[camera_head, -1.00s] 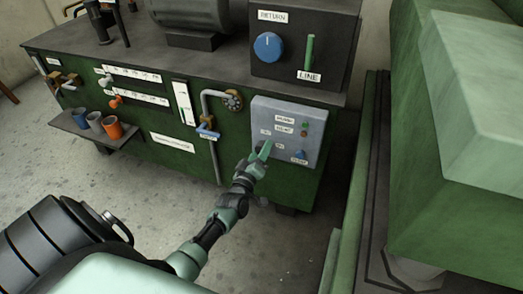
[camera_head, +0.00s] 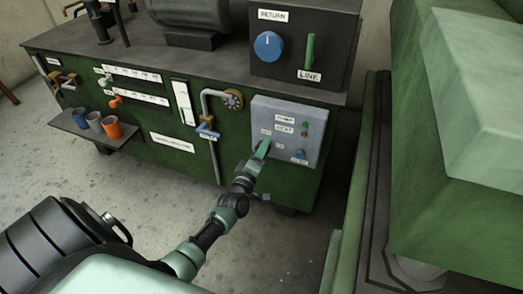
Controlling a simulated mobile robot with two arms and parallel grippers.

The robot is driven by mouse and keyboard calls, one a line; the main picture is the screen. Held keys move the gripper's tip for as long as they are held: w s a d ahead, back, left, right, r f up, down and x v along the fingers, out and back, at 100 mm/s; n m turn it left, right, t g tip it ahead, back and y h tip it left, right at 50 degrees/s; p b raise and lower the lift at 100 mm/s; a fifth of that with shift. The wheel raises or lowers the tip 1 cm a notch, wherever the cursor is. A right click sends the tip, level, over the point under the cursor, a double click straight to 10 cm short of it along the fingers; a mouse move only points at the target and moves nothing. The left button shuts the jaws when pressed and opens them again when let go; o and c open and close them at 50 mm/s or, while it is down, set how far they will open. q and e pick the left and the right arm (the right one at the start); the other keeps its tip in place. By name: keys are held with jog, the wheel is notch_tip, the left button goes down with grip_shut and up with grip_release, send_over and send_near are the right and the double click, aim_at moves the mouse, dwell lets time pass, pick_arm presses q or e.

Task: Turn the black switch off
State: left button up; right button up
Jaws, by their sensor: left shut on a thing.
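The grey control panel (camera_head: 309,130) sits on the front of the green machine. My left gripper (camera_head: 263,147) is at the panel's lower left, next to the small labels, and is shut. The black switch cannot be made out; the gripper covers that part of the panel, so what is between its fingers is hidden. My right gripper is not in view.
A dark box with a blue dial (camera_head: 268,46) and a green gauge (camera_head: 310,50) stands on the machine top. A shelf (camera_head: 66,121) with several cups juts out at left. A large green block (camera_head: 450,180) fills the right side. The floor in front is clear.

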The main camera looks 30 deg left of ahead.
pick_arm(q)
jog(key=shift+f, duration=0.1)
jog(key=o, duration=1.4)
jog(key=shift+c, duration=0.2)
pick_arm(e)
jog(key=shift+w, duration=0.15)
pick_arm(q)
jog(key=shift+s, duration=0.25)
jog(key=p+v, duration=0.1)
jog(key=v, duration=0.6)
jog(key=shift+s+d, duration=0.15)
jog(key=shift+s, duration=0.05)
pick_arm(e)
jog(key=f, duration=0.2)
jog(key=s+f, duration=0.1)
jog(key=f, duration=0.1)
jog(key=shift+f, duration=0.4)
